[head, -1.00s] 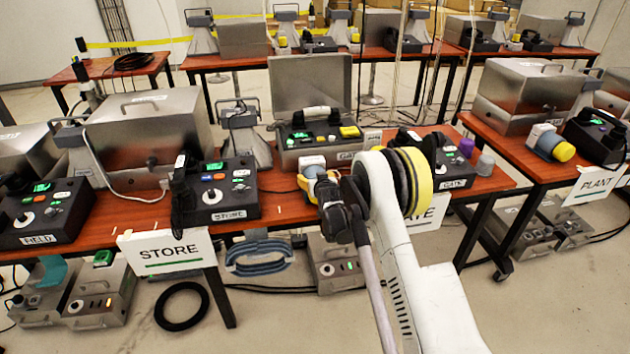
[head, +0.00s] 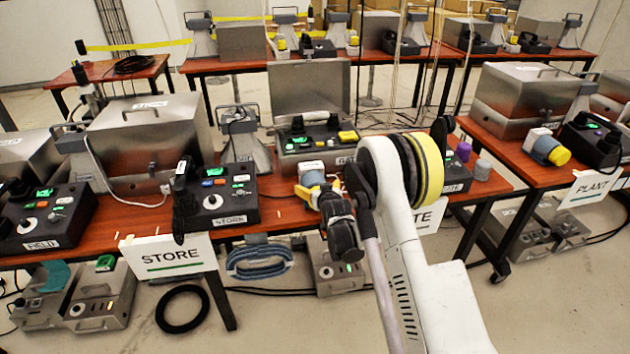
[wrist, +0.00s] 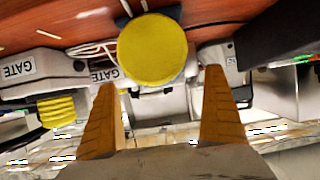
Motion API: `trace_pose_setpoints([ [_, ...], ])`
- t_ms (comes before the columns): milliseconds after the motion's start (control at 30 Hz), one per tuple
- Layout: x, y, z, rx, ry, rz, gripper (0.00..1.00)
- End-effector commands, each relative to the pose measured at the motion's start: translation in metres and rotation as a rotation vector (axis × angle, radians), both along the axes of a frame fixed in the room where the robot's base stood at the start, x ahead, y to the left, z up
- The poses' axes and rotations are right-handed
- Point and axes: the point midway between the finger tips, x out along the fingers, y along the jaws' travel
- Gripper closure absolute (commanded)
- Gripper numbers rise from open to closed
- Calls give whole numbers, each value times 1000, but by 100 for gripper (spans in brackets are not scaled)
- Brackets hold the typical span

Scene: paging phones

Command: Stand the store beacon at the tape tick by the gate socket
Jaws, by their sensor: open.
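The beacon, with a pale top, blue-grey body and yellow part, is at the front of the middle table in the head view (head: 312,172), right of the STORE phone. I cannot read which station its label names. In the wrist view a round yellow end (wrist: 153,50) with dark blue behind it faces me, just beyond and between my fingertips. My gripper (wrist: 160,80) is open, its orange fingers apart with nothing clamped. In the head view my wrist partly hides the beacon's lower part. A pale GATE-labelled unit (wrist: 105,75) lies behind; I cannot make out which part is the socket.
The STORE phone box (head: 225,205) stands left of my gripper, and an open metal case (head: 310,140) stands behind it. Pale tape ticks (head: 281,169) mark the tabletop. A yellow ribbed part (wrist: 57,112) shows at the wrist view's left.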

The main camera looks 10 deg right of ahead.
Motion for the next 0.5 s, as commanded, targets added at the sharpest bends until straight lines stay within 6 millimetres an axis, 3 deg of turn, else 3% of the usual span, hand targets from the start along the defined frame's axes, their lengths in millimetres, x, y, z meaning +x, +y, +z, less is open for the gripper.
trace_pose_setpoints([
  [200,-37,0,17,0,0,0,0],
  [367,-49,0,26,0,5,0,0],
  [500,-60,0,61,0,40,0,0],
])
